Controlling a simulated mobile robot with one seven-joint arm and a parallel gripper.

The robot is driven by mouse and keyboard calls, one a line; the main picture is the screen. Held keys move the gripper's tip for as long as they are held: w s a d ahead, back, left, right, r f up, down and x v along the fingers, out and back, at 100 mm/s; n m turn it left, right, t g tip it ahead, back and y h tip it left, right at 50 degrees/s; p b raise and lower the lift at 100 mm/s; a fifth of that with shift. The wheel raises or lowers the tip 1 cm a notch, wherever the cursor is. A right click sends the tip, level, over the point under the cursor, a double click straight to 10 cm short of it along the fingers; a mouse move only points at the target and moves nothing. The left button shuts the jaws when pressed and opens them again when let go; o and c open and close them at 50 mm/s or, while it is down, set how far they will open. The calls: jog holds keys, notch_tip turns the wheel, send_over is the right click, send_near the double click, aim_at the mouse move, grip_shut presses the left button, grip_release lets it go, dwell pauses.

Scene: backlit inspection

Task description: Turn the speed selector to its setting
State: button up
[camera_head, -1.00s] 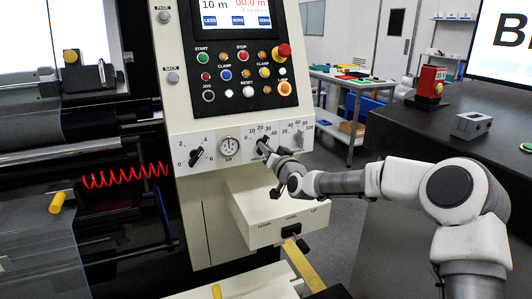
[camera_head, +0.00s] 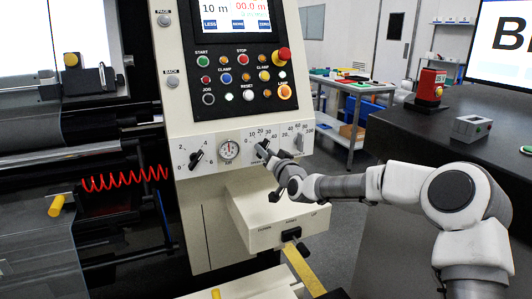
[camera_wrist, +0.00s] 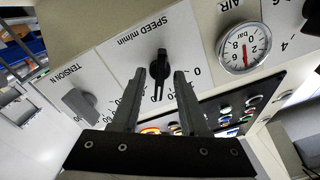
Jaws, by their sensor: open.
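The speed selector is a black knob (camera_wrist: 161,66) on a white scale plate marked "SPEED m/min", seen upside down in the wrist view. My gripper (camera_wrist: 160,71) is open, with one finger on each side of the knob. A gap shows on both sides, and contact cannot be made out. In the head view my gripper (camera_head: 266,153) is at the panel and largely covers the selector. The exact pointer reading is hard to tell.
The tension knob (camera_wrist: 81,104) is beside the selector, and the air gauge (camera_wrist: 243,47) is on its other side. Another black knob (camera_head: 196,158) is further left. A box with a lever (camera_head: 280,222) juts out below. Buttons and a red mushroom button (camera_head: 283,55) are above.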

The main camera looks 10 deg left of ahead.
jog(key=p+v, duration=0.2)
jog(key=v, duration=1.5)
jog(key=shift+s, duration=0.15)
jog(key=shift+d, duration=0.15)
